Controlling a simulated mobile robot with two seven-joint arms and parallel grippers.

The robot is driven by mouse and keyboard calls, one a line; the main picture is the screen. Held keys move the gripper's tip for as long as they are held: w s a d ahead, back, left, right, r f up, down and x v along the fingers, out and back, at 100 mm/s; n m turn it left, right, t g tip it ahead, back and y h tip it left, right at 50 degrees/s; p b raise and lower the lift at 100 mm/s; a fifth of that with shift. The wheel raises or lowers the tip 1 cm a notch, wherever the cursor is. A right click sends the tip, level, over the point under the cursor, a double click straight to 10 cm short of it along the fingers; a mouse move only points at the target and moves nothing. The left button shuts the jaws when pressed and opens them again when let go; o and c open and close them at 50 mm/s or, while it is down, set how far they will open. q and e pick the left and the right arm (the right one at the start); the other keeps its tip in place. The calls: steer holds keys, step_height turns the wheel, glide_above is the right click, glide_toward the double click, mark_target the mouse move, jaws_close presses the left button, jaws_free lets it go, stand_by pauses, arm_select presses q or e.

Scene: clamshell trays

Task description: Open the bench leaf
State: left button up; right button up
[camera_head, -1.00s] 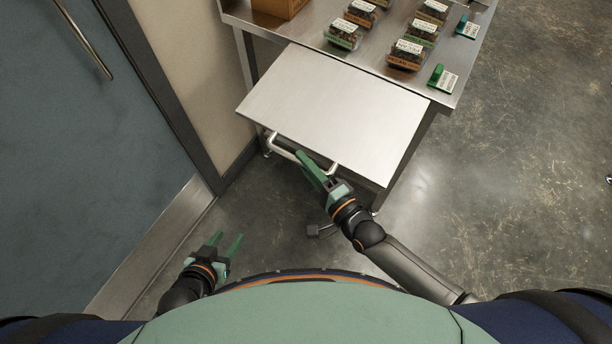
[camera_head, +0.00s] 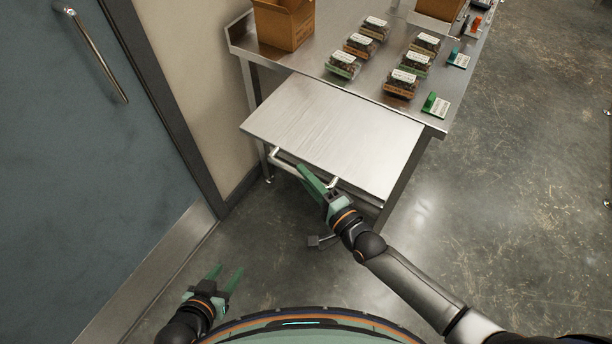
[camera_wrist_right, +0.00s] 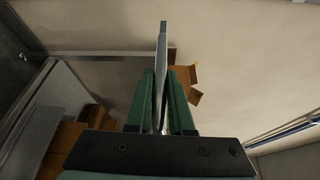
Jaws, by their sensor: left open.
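The bench leaf (camera_head: 335,133) is a flat silver panel at the near side of the steel bench (camera_head: 390,108). It sticks out towards me and looks roughly level. A pale bar handle (camera_head: 285,162) runs below its front edge. My left gripper (camera_head: 226,278) is open and empty, low over the floor, away from the bench.
On the bench stand several clamshell trays (camera_head: 400,84), green-tabbed cards (camera_head: 435,104) and an open cardboard box (camera_head: 284,24). A blue-grey door (camera_head: 80,170) and wall (camera_head: 190,80) border the left.

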steer(key=o, duration=0.4)
steer(key=shift+w+d+r, duration=0.1)
steer(key=shift+r, duration=0.3)
steer(key=shift+o, duration=0.3)
steer(key=shift+f, duration=0.1)
steer(key=v, duration=1.2)
steer(key=shift+s, duration=0.25)
steer(key=s+d+f+n+g+h, duration=0.5)
steer(key=s+d+f+n+h, duration=0.2)
steer(key=f+n, duration=0.4)
steer(key=s+d+n, duration=0.1)
steer(key=n, duration=0.2)
steer(key=shift+s+f, duration=0.2)
steer(key=shift+f, duration=0.1)
